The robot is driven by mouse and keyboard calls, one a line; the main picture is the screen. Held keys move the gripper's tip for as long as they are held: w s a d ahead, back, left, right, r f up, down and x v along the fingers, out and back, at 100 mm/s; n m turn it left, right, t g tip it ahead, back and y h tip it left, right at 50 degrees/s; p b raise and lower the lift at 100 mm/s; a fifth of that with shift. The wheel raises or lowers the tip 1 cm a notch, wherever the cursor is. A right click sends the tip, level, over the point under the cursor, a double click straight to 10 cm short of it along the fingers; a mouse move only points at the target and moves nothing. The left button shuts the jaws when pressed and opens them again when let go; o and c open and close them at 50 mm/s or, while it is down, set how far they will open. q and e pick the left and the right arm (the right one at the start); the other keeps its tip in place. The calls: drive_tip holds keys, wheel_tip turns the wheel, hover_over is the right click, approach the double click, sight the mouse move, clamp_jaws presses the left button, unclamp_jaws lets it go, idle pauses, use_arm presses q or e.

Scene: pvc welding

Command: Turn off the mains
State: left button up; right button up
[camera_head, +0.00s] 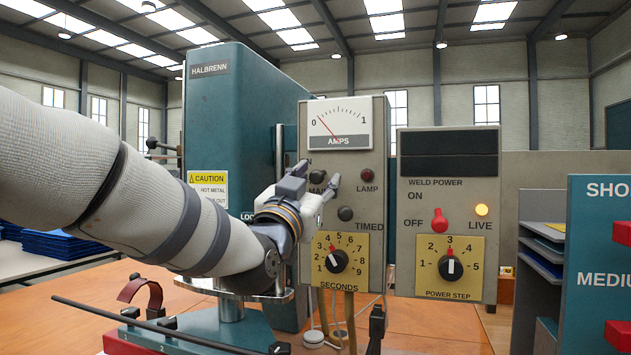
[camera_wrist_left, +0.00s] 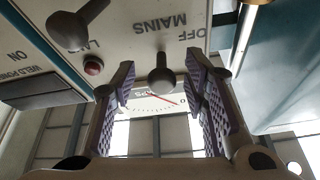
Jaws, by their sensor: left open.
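The mains switch (camera_head: 317,177) is a dark, ball-ended lever on the grey panel below the amps meter. It also shows in the left wrist view (camera_wrist_left: 161,76), beside the upside-down words MAINS and OFF. My left gripper (camera_head: 319,180) is open at the panel, with one finger to either side of the lever. In the left wrist view the purple-padded fingers (camera_wrist_left: 160,88) flank the lever with visible gaps. The gripper hides part of the switch label in the head view. I cannot tell which way the lever is set. My right gripper is out of view.
The red lamp (camera_head: 367,175) looks dark. The timed switch (camera_head: 345,213) and seconds dial (camera_head: 337,261) sit below. The weld power box (camera_head: 447,262) has a glowing amber LIVE lamp (camera_head: 481,210) and a red lever (camera_head: 439,220). The teal Halbrenn machine (camera_head: 232,110) stands left.

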use_arm(q)
drive_tip(key=shift+w, duration=0.15)
clamp_jaws()
drive_tip(key=shift+w+f, duration=0.15)
drive_tip(key=shift+f, duration=0.15)
drive_tip(key=shift+w+f+t+h+b, duration=0.25)
drive_tip(key=shift+f+t+h+b, duration=0.4)
drive_tip(key=shift+t, duration=0.65)
drive_tip(key=shift+s+r, duration=0.2)
drive_tip(key=shift+r, duration=0.1)
unclamp_jaws()
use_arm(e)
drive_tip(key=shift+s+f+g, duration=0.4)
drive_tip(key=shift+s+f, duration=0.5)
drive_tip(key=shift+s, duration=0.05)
